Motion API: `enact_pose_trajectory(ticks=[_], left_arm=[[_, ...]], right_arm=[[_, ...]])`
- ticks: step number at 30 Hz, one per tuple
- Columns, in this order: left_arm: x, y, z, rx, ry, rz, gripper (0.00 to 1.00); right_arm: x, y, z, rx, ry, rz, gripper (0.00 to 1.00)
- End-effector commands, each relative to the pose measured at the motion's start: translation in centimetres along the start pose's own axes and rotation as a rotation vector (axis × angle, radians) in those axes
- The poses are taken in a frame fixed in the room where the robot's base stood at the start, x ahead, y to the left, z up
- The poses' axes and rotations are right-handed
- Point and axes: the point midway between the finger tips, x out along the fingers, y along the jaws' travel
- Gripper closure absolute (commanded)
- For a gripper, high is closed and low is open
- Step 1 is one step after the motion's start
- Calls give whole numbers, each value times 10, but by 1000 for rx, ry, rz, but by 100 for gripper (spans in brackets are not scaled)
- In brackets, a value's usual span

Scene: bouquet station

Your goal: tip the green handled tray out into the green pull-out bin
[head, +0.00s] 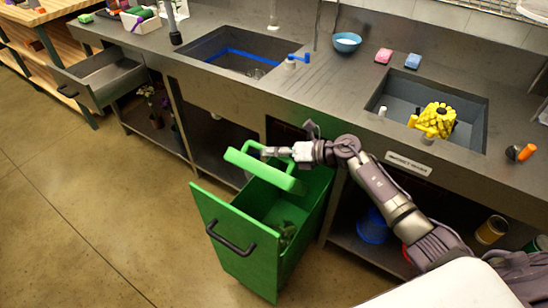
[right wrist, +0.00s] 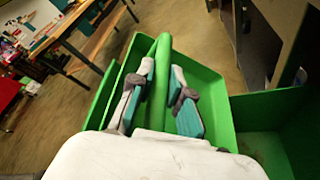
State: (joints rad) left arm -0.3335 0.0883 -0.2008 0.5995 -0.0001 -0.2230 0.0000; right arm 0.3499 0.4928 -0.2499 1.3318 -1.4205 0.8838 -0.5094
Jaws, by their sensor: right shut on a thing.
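The green handled tray (head: 266,172) is held over the pulled-out green bin (head: 236,243) in the head view. My right gripper (head: 276,152) is shut on the tray's handle. In the right wrist view the green handle (right wrist: 162,62) runs between the two fingers of my right gripper (right wrist: 160,85), with the tray's walls (right wrist: 203,72) on both sides. I cannot tell how far the tray is tilted. Some dark grey-green bits (head: 288,232) show inside the bin. The tray's inside is mostly hidden. My left gripper is not in view.
The bin stands out from under the grey counter (head: 335,90), its black handle (head: 230,238) facing the floor. An open drawer (head: 105,78) juts out at the left. A blue bucket (head: 371,226) sits under the counter at right. The floor at left is clear.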

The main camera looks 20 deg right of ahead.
Motion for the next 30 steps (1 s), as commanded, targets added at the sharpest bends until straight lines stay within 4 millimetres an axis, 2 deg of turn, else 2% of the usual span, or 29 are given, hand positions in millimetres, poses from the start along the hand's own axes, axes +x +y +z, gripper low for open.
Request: enact_pose_trajectory(ticks=[2,6,10,14,18,22,30], left_arm=[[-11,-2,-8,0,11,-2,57],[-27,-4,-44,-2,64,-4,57],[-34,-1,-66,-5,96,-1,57],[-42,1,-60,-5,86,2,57],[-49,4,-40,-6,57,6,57],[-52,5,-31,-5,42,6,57],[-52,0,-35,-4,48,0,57]], right_arm=[[1,9,-3,-75,0,-28,100],[6,19,-15,-277,0,-111,100],[12,21,-30,-481,1,-198,100],[17,22,-42,-660,2,-272,100],[21,21,-51,-799,0,-331,100],[24,20,-57,-869,-1,-361,100],[25,18,-59,-896,-1,-373,100]])
